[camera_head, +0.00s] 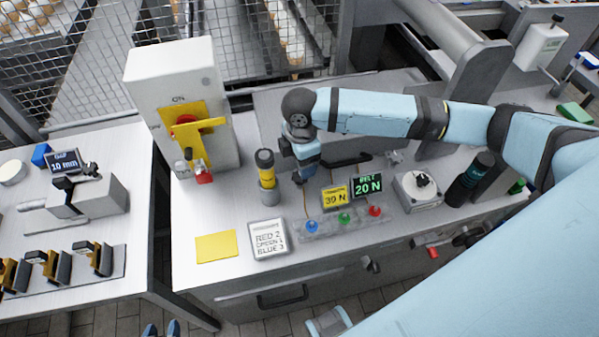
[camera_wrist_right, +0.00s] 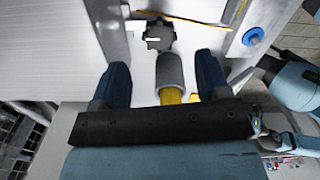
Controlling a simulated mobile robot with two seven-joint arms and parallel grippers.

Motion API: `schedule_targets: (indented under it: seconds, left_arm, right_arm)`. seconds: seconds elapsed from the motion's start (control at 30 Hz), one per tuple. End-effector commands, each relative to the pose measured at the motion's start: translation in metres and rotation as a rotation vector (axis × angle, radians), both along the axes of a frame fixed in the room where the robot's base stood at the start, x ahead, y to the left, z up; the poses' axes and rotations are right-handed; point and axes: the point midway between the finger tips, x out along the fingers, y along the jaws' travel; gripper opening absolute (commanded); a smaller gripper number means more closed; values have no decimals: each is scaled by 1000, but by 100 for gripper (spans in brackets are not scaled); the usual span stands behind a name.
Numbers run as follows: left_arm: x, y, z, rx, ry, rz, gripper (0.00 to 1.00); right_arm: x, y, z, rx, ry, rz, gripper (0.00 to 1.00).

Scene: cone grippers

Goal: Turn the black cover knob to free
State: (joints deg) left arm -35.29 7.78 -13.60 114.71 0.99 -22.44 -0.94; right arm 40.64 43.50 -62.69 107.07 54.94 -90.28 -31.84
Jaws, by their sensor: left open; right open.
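A black lobed knob (camera_wrist_right: 158,35) with a small white mark lies ahead of my right gripper in the right wrist view. It looks like the cover knob; in the head view my right gripper mostly hides that spot. My right gripper (camera_head: 304,170) points down over the bench beside the yellow and black cylinder (camera_head: 266,172). In the wrist view the right gripper (camera_wrist_right: 165,80) is open, fingers wide apart, with nothing held. The grey holder (camera_wrist_right: 170,72) shows between them. My left gripper (camera_head: 161,329) is open and empty at the bottom edge of the head view.
A white switch box (camera_head: 150,75) with a yellow handle stands left. A bar with blue (camera_head: 311,227), green and red knobs lies in front, near two small displays (camera_head: 367,185). A white unit (camera_head: 419,192) with a dark top knob stands right. A yellow sheet (camera_head: 216,246) lies front left.

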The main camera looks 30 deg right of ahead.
Motion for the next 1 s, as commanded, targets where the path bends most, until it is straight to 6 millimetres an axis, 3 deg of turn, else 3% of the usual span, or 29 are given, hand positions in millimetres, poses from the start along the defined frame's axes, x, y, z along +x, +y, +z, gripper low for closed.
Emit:
schedule_targets:
  seconds: [0.1, 0.3, 0.7, 0.73, 0.93, 1.0]
  left_arm:
    - [1, 1, -1, 0, -1, 2, 43]
    - [2, 2, -1, 1, -1, 3, 43]
    - [2, 2, -1, 0, 0, 4, 43]
    - [2, 2, -1, 0, 0, 4, 43]
    - [2, 2, -1, 1, -1, 4, 43]
    - [2, 2, -1, 1, -1, 3, 43]
  right_arm:
    - [0, 0, -25, -1, 1, -1, 69]
    - [0, 0, -51, 0, -1, 0, 69]
    - [0, 0, -59, 1, -2, 1, 69]
    - [0, 0, -59, 1, -2, 1, 67]
    - [0, 0, -59, 1, -1, 0, 21]
    - [0, 0, -59, 1, -1, 0, 20]
